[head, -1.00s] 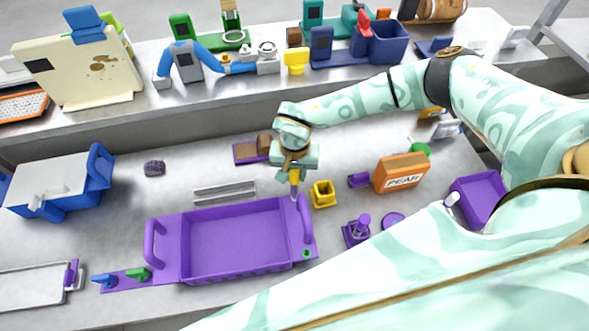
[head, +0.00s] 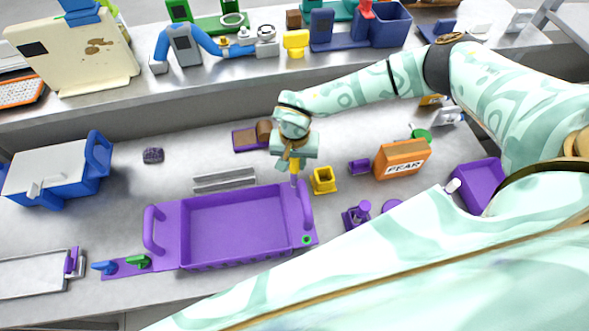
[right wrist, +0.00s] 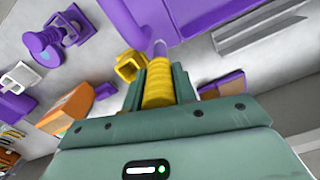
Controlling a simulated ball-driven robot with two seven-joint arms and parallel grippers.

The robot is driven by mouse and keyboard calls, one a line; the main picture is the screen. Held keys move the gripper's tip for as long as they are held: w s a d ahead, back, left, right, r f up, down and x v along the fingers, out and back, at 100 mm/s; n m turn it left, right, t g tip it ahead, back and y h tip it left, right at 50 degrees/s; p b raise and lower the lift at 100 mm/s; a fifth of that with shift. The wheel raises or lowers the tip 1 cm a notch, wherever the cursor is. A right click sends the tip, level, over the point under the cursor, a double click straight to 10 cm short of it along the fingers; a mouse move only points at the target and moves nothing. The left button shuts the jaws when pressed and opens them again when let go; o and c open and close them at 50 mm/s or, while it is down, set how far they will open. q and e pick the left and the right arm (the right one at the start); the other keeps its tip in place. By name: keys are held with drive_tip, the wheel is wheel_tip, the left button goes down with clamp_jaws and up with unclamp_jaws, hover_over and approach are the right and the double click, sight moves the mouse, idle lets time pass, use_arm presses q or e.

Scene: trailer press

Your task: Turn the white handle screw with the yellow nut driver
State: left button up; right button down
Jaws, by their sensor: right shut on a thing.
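My right gripper (head: 294,161) is shut on the yellow nut driver (head: 295,168), whose ribbed handle (right wrist: 158,84) shows between its fingers in the right wrist view. The driver points down, and its shaft (right wrist: 160,49) reaches the right end of the purple tray (head: 188,264), beside the tray's right handle (head: 306,208). I cannot tell whether the tip touches there. I cannot make out the white handle screw; it may be hidden at the driver's tip. My left gripper is not in view.
A yellow square holder (head: 323,181) stands just right of the driver. An orange box (head: 401,158), a purple stand (head: 356,217) and a purple bin (head: 476,185) lie further right. Grey rails (head: 224,180) lie behind the tray. A raised shelf crosses the back.

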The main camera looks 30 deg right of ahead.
drive_tip(key=shift+f+b, duration=0.4)
drive_tip(key=shift+f, duration=0.2)
drive_tip(key=shift+r, duration=0.1)
drive_tip(key=m+p, duration=0.1)
drive_tip(key=m, duration=0.1)
drive_tip(key=shift+r+m, duration=0.15)
drive_tip(key=shift+m, duration=0.25)
drive_tip(key=shift+m+p, duration=0.4)
drive_tip(key=shift+m, duration=0.7)
